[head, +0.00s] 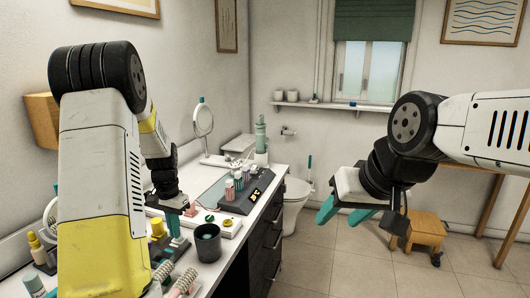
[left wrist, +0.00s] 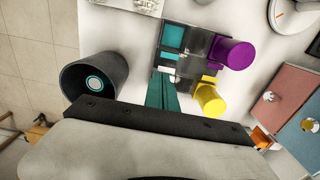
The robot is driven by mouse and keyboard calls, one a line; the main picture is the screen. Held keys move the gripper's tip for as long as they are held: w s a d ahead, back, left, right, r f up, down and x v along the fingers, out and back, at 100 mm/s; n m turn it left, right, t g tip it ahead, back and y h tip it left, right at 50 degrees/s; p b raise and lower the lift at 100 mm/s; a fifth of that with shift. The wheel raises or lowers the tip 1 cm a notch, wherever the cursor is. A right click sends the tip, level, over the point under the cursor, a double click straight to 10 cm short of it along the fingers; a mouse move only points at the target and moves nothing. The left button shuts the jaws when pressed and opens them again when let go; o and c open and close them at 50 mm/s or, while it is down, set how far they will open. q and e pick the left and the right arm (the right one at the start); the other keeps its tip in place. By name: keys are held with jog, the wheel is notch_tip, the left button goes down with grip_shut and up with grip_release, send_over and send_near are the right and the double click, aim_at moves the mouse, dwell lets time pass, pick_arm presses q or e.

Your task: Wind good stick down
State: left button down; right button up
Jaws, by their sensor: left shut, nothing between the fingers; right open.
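My left gripper (head: 174,232) is shut and empty, pointing down over the vanity top beside the dark cup (head: 207,243). In the left wrist view its teal fingers (left wrist: 162,92) are together near a small dark holder (left wrist: 197,45). A purple cylinder (left wrist: 234,53) and a yellow cylinder (left wrist: 210,100) stand at its right side. The yellow one also shows in the head view (head: 157,228). Several small pink, white and teal sticks or bottles (head: 238,181) stand on a black stand (head: 259,190). I cannot tell which is the good stick. My right gripper (head: 345,212) is open and empty, away from the vanity.
The dark cup (left wrist: 94,80) is close to the left fingers. Brushes (head: 183,283) lie at the front edge, and a yellow bottle (head: 36,247) stands at the left. A round mirror (head: 203,120) stands farther back.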

pick_arm(q)
jog(key=shift+w+a, duration=0.1)
jog(key=shift+w, duration=0.4)
dwell(0.9)
jog(key=shift+w+a, duration=0.1)
jog(key=shift+a, duration=0.35)
jog(key=shift+w+a, duration=0.2)
jog(key=shift+a, duration=0.1)
dwell(0.5)
jog(key=shift+s+a, duration=0.2)
jog(key=shift+s, duration=0.1)
notch_tip(320, 180, up, 6)
dwell(0.4)
